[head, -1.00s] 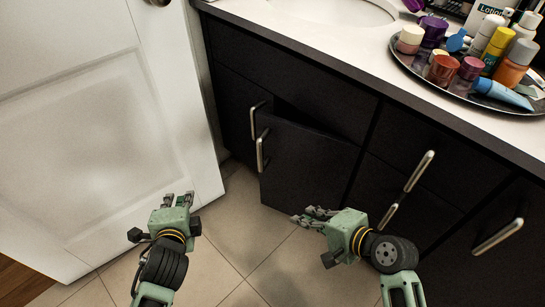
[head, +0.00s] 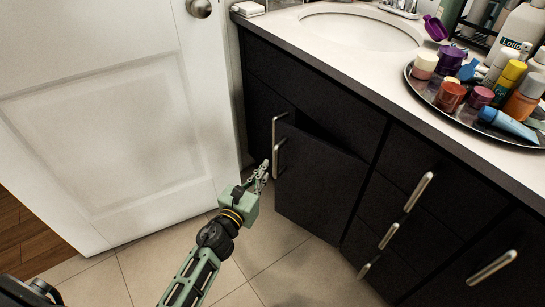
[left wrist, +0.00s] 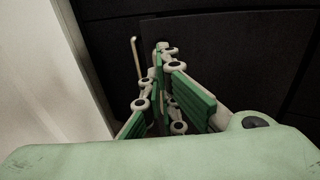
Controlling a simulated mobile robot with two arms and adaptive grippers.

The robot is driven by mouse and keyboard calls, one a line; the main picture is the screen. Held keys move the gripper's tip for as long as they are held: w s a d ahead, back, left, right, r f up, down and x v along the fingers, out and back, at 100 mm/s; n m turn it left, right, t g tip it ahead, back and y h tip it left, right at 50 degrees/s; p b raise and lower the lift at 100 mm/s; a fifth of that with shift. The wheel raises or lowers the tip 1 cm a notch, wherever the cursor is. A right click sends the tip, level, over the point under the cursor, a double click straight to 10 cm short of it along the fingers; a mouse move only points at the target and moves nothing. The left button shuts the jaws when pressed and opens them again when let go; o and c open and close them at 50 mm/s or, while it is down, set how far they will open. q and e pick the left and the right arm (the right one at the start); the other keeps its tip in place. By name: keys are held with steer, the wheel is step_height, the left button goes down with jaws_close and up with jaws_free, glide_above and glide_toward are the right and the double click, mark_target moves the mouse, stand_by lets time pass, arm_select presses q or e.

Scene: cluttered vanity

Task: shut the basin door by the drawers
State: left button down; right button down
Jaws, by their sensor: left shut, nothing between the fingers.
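The basin door by the drawers (head: 318,190) is a black cabinet door under the sink, standing partly open, hinged on its right side next to the drawers. Its silver handle (head: 279,157) is on its left edge. My left gripper (head: 264,168) is shut and empty, just left of the door's free edge and close to the handle; I cannot tell whether they touch. In the left wrist view the shut fingers (left wrist: 160,90) point at dark cabinet fronts, with a thin handle (left wrist: 137,57) beyond them. My right gripper is not in view.
The neighbouring left cabinet door (head: 262,118) is shut. Drawers (head: 400,215) with silver handles stand to the right. A white room door (head: 110,120) is close on the left. The counter holds a sink (head: 360,30) and a tray (head: 425,98) of cosmetics. Tiled floor (head: 270,235) is clear.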

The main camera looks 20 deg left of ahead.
mark_target(275, 151)
arm_select(q)
steer(key=w, duration=0.4)
steer(key=w+d, duration=0.1)
steer(key=w, duration=0.1)
steer(key=shift+f, duration=0.15)
steer(key=shift+w+d+b, duration=0.1)
steer(key=shift+w+b, duration=0.2)
steer(key=shift+w, duration=0.35)
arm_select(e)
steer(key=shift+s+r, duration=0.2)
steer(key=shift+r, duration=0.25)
